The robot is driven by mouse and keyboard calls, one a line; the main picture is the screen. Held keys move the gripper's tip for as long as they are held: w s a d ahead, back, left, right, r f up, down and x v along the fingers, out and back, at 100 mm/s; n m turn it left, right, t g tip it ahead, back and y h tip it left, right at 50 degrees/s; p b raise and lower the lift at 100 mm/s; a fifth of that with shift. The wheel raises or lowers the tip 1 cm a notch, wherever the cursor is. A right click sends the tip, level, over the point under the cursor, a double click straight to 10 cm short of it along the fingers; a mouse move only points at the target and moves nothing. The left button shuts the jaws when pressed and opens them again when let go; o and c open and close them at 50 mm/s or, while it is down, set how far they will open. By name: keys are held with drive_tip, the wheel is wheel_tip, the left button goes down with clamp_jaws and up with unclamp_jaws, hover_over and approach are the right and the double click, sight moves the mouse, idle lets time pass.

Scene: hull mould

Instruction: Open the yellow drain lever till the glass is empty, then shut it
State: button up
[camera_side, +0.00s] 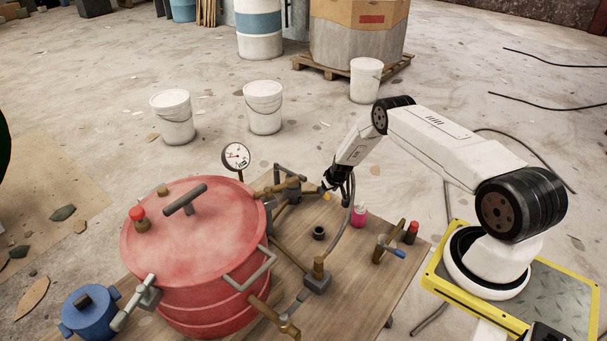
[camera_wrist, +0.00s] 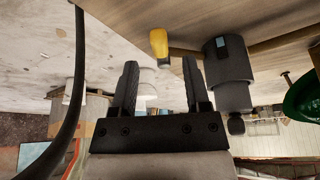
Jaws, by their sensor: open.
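My gripper (camera_side: 328,187) is at the far edge of the wooden table, beside the pipework right of the red pot. In the wrist view my gripper (camera_wrist: 160,68) is open, its two black fingers apart and nothing between them. The yellow drain lever (camera_wrist: 158,43) is just beyond the fingertips, roughly centred between them. In the side view a small yellow bit of the lever (camera_side: 326,196) shows by the gripper tip. A dark grey cylinder (camera_wrist: 229,75) is right of the fingers in the wrist view. I cannot make out the glass or its level.
The red pot (camera_side: 190,240) with clamps and a gauge (camera_side: 236,156) fills the table's left. A hose fitting (camera_side: 317,278), pink bottle (camera_side: 359,214), black ring (camera_side: 319,232) and blue-handled valve (camera_side: 390,248) stand nearby. White buckets (camera_side: 264,107) are on the floor behind.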

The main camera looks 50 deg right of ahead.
drive_tip(key=shift+x, duration=1.4)
clamp_jaws()
